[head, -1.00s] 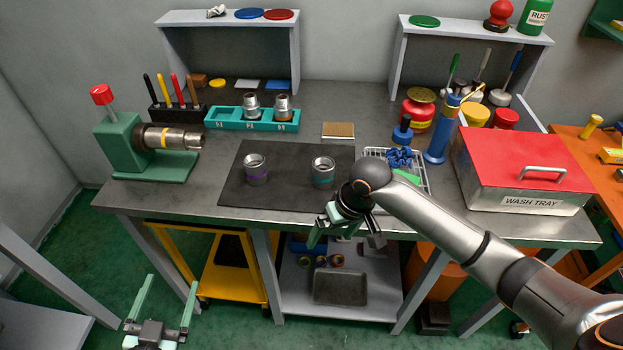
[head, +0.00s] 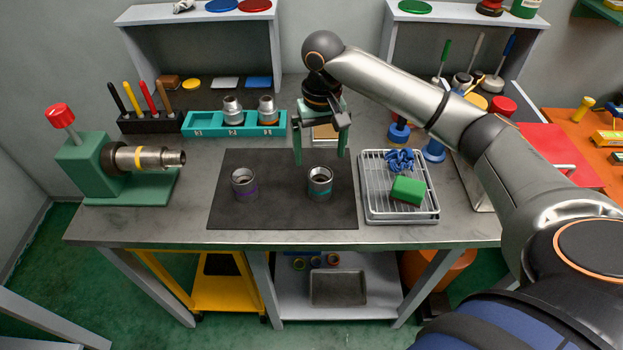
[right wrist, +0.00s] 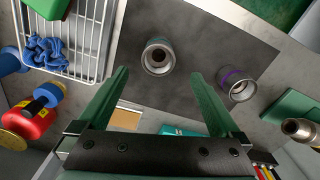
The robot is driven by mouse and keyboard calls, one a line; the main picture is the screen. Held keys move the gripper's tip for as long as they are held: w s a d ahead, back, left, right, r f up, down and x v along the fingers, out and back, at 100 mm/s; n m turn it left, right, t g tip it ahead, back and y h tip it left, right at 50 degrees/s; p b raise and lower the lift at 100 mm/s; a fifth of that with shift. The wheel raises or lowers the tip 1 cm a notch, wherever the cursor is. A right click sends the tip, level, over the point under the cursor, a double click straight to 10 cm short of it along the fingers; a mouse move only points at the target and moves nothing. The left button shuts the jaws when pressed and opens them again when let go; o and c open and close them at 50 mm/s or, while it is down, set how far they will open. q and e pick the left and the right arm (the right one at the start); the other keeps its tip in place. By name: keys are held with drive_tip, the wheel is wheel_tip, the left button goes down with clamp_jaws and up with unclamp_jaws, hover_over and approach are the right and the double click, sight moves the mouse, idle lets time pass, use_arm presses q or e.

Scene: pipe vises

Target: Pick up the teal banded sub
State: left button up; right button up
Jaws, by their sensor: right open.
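The teal banded sub (head: 320,182) is a short grey metal cylinder with a teal band, standing upright on the dark mat (head: 282,215). It also shows in the right wrist view (right wrist: 158,57), its open bore facing the camera. My right gripper (head: 320,160) is open and empty, its green fingers pointing down above and just behind the sub, apart from it. In the right wrist view the fingers (right wrist: 160,78) stand wide apart, with the sub ahead between their lines. A similar sub with a purple band (head: 244,184) stands to the left on the mat. My left gripper is not in view.
A wire tray (head: 370,212) with a blue cloth (head: 400,160) and green block (head: 407,190) stands right of the mat. A teal rack (head: 200,125) holds two metal fittings behind. A green vise (head: 85,165) grips a pipe at left.

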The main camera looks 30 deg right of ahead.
sight(320, 184)
wheel_tip(320, 184, down, 11)
drive_tip(key=shift+s+d, duration=0.1)
idle(0.4)
drive_tip(key=shift+c, duration=0.2)
drive_tip(key=shift+r, duration=0.1)
clamp_jaws()
idle(0.4)
